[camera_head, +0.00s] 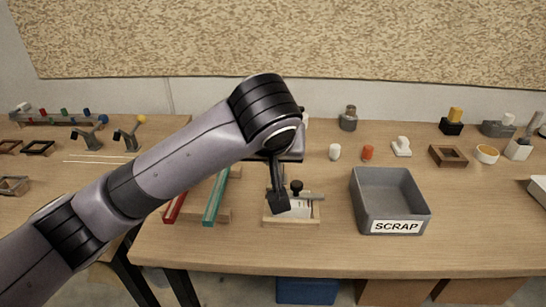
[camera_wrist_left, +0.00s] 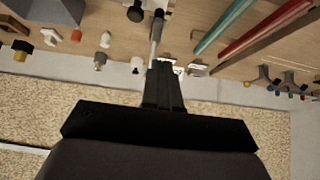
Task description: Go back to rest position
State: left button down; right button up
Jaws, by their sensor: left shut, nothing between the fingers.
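My left arm reaches across the head view from the lower left. Its left gripper (camera_head: 279,203) points down over a small wooden fixture (camera_head: 292,221) on the workbench. The gripper is shut and holds nothing. In the left wrist view its dark fingers (camera_wrist_left: 163,75) are together, with a grey metal rod (camera_wrist_left: 157,28) just beyond the tips. I cannot tell whether the fingers touch the fixture. The fixture carries a black knob (camera_head: 296,186) and is partly hidden by the gripper. My right gripper is in neither view.
A grey bin marked SCRAP (camera_head: 390,195) stands right of the fixture. A red bar (camera_head: 174,208) and a green bar (camera_head: 215,198) lie to its left, partly behind my arm. Small parts, including an orange cylinder (camera_head: 367,153), stand toward the back. The front right bench is clear.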

pick_arm(q)
jog(key=s+a+f+m+g+h, duration=0.1)
jog(key=s+a+f+h, duration=0.1)
jog(key=s+f, duration=0.45)
jog(key=s+a+f+m+g+h, duration=0.15)
jog(key=s+f, duration=0.25)
jog(key=f, duration=0.6)
jog(key=s+a+f+g+y, duration=0.1)
jog(key=s+a+f+y, duration=0.1)
jog(key=s+a+f, duration=0.5)
jog(key=s+a+f+g+y, duration=0.1)
jog(key=s+a+f, duration=0.2)
jog(key=s+a, duration=0.7)
jog(key=w+d+f+t+h, duration=0.1)
jog(key=w+d+f+t, duration=0.1)
jog(key=w+f+t, duration=0.3)
jog(key=shift+w+d+f+t+h, duration=0.4)
jog(key=shift+f+t, duration=0.55)
jog(key=shift+f, duration=0.95)
